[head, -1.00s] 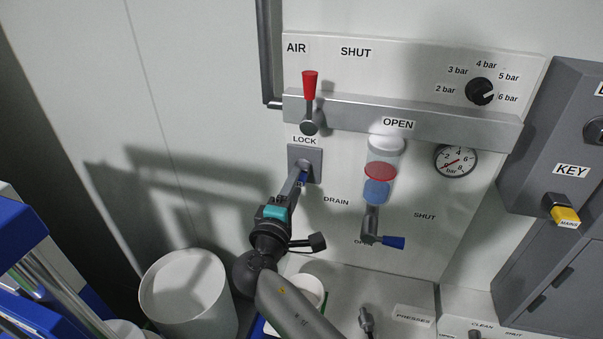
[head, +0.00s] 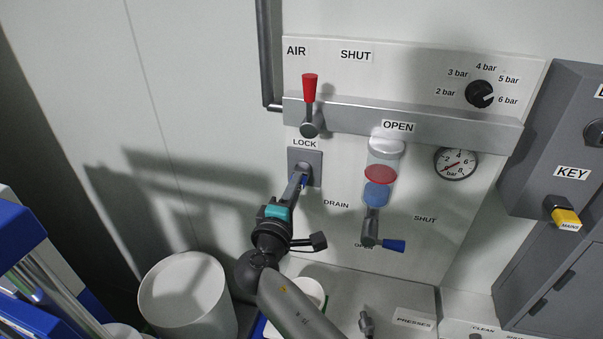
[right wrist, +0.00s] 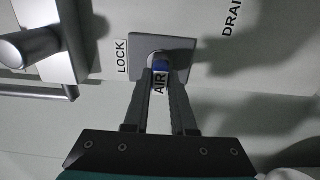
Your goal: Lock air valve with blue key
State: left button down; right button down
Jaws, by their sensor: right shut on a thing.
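The blue key (right wrist: 161,65), with an AIR label, sits at the round keyhole of the grey LOCK plate (head: 316,160). The plate also shows in the right wrist view (right wrist: 182,46). My right gripper (head: 301,181) is shut on the blue key, its fingers reaching up to the plate. Whether the key is turned is hard to tell, as the fingers cover much of it. My left gripper is not in view.
A grey rail (head: 450,128) crosses the panel right of the lever. A drain lever with a blue tip (head: 393,246) and a pressure gauge (head: 456,163) are to the right. A yellow MAINS key (head: 566,219) hangs at far right. A white bin (head: 180,295) stands below left.

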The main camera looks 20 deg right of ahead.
dwell(0.4)
jog(key=shift+m+b, duration=2.3)
jog(key=shift+b, duration=0.5)
jog(key=m+b, duration=0.4)
jog(key=b, duration=0.1)
jog(key=shift+a+m+b, duration=0.15)
jog(key=shift+m+b, duration=0.15)
jog(key=shift+b, duration=0.1)
jog(key=shift+s+r, duration=0.1)
jog(key=shift+r, duration=0.05)
